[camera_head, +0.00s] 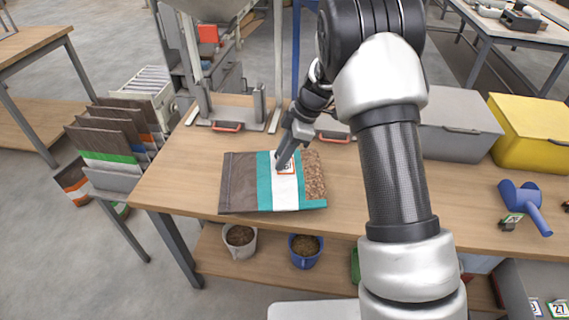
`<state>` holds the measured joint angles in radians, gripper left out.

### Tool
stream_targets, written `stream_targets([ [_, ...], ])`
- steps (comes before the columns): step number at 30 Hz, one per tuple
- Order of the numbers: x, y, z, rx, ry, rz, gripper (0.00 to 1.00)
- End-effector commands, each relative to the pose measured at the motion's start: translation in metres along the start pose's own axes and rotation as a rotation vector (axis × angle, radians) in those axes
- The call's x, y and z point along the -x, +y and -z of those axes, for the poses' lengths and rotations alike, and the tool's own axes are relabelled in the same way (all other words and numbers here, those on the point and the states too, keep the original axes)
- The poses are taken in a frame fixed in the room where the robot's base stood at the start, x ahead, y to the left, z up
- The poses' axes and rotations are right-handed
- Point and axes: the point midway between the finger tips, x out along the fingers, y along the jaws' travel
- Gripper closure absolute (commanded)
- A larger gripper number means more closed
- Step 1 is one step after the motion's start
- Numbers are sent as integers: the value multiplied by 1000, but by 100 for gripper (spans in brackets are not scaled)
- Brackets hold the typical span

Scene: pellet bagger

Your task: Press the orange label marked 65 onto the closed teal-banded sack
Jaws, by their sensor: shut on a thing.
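The sack (238,182) lies flat on the wooden table. It is dark brown with teal bands, a white panel and a speckled brown patch at its right end. My gripper (283,160) comes down from the upper right over the white panel.
The wooden table (175,185) is clear left of the sack. A bagging frame with red-handled parts (227,126) stands behind it. Grey (455,125) and yellow (530,130) bins and a blue scoop (524,205) are at right.

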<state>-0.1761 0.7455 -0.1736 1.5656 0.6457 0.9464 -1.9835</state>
Motion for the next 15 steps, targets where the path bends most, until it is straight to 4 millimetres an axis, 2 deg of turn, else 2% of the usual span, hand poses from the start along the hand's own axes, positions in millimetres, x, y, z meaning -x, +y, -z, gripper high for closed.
stream_targets([
  [13,-2,0,-1,0,0,0,100],
  [14,-2,0,-1,0,-1,0,68],
  [15,-2,0,-1,0,-1,0,61],
])
